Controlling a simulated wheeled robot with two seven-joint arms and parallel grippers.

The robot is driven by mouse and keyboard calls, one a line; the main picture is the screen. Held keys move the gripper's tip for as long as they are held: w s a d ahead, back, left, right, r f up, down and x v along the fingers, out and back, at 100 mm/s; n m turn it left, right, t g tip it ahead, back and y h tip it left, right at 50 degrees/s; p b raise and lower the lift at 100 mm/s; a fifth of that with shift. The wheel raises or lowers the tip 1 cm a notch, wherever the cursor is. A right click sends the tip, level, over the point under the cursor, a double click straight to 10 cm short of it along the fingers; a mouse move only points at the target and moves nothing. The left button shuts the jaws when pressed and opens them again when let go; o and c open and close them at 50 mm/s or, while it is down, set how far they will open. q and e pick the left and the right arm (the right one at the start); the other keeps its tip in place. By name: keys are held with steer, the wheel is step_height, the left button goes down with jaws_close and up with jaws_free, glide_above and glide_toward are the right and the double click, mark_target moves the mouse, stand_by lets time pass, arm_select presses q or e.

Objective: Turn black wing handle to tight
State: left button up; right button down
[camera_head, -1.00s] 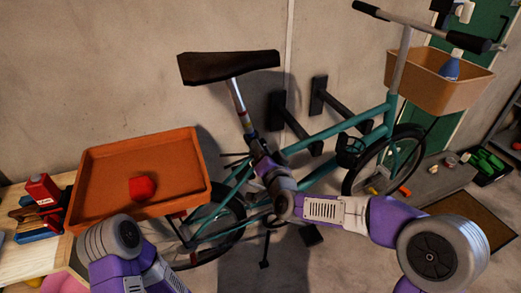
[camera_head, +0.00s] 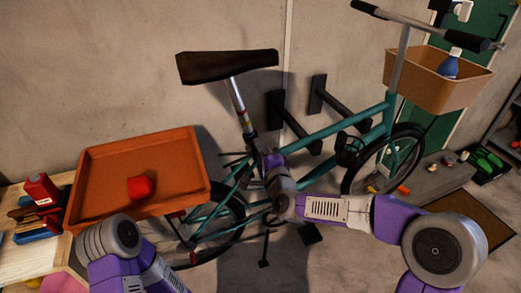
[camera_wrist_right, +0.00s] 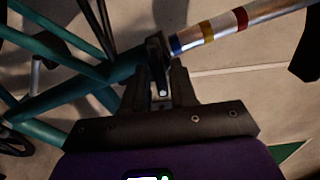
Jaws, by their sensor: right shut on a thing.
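The black wing handle (camera_wrist_right: 156,50) is at the seat clamp of the teal bicycle (camera_head: 340,132), at the base of the silver seat post (camera_head: 237,98). The post, with blue, yellow and red bands, also shows in the right wrist view (camera_wrist_right: 243,27). My right gripper (camera_wrist_right: 162,88) is shut on the handle, its dark fingers on either side of it. In the head view my right wrist largely hides the handle and the fingertips. Only links of my left arm show at lower left; its gripper is out of sight.
The brown saddle (camera_head: 226,65) is above the clamp. An orange tray (camera_head: 92,218) with a red object (camera_head: 141,188) stands left of the bicycle. A basket (camera_head: 437,83) is at the handlebar. Black wall brackets (camera_head: 342,106) stick out behind the frame.

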steer(key=shift+m, duration=0.3)
steer(key=c, duration=1.2)
jaws_free()
steer(key=shift+o, duration=0.2)
steer(key=v, duration=0.7)
steer(key=shift+s+p, duration=0.3)
steer(key=shift+p, duration=0.15)
